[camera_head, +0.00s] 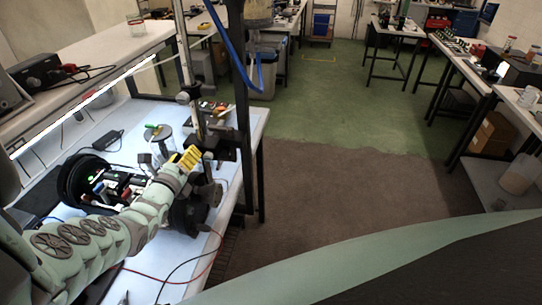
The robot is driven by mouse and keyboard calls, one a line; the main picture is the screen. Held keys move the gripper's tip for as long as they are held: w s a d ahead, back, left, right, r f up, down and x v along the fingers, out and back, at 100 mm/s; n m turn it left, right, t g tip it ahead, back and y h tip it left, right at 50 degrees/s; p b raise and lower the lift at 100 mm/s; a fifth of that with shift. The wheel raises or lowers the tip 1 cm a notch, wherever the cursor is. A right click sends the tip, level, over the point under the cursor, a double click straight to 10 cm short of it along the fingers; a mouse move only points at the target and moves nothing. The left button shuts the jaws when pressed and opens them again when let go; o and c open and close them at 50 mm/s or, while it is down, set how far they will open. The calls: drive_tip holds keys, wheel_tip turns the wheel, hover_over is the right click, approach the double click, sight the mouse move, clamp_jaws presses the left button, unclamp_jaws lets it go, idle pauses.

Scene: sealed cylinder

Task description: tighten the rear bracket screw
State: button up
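My pale green arm reaches from the lower left over the bench. Its end, with my gripper (191,157), is beside a dark upright stand (219,140). A yellow ribbed piece shows at the arm's end; I cannot tell if it is part of the gripper or a thing beside it. The fingers are too small and crowded to tell whether they are open or shut. A clear cylinder with a grey round top (158,133) stands behind the arm, with a small green-and-yellow item on it. I cannot make out the rear bracket or its screw.
The white bench (148,288) holds a coiled black cable (82,182), small electronics, and red and black wires. A lit shelf (100,58) overhangs its left side. A metal pole (182,50) and blue hose (222,40) rise nearby. The floor (330,185) on the right is clear.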

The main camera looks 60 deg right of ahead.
clamp_jaws()
